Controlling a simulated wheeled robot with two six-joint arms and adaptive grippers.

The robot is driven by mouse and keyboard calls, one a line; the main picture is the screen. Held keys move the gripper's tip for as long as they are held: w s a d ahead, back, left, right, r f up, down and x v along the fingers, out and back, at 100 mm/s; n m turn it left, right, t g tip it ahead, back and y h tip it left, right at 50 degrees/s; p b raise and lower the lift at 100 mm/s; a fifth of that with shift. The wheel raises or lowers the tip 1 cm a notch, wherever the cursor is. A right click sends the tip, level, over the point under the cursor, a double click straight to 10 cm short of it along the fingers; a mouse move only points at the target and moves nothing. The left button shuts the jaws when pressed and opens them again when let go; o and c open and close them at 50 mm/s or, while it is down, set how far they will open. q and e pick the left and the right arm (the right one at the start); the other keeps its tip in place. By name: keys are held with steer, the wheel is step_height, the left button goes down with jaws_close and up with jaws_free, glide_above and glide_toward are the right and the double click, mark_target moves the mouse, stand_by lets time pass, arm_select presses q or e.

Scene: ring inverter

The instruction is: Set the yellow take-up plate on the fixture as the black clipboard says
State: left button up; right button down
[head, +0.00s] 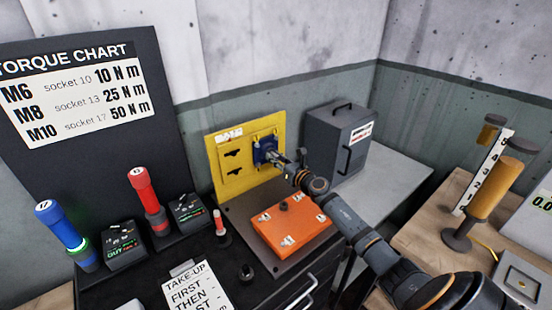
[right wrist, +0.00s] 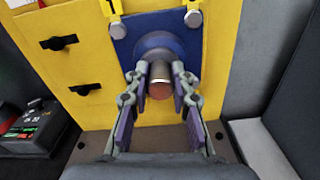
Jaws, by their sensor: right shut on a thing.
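The upright yellow plate (head: 248,178) stands at the back of the dark bench, with black slotted parts on its left half. It fills much of the right wrist view (right wrist: 100,68). A blue plate with a round hub (right wrist: 125,45) is on its right half, with bolt heads at its upper corners. My right gripper (head: 284,160) is shut on the metal shaft (right wrist: 160,84) that sticks out of the hub. The black clipboard (head: 172,272) lies at the bench front; its sheet reads "TAKE-UP FIRST - THEN - ST", the rest cut off. My left gripper is out of view.
An orange box (head: 290,228) sits before the yellow plate, under my right arm. Blue (head: 60,230) and red (head: 145,195) torque tools stand left, below a torque chart (head: 75,85). A grey cabinet (head: 325,135) stands right. A wooden table (head: 425,235) holds a numbered gauge post (head: 483,175).

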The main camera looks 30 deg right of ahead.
steer(key=shift+a+r+p, duration=0.1)
steer(key=shift+a+p, duration=0.25)
steer(key=shift+a, duration=0.35)
steer(key=c, duration=1.1)
jaws_free()
steer(key=shift+s, duration=0.1)
steer(key=shift+c, duration=0.2)
step_height(320, 180, up, 10)
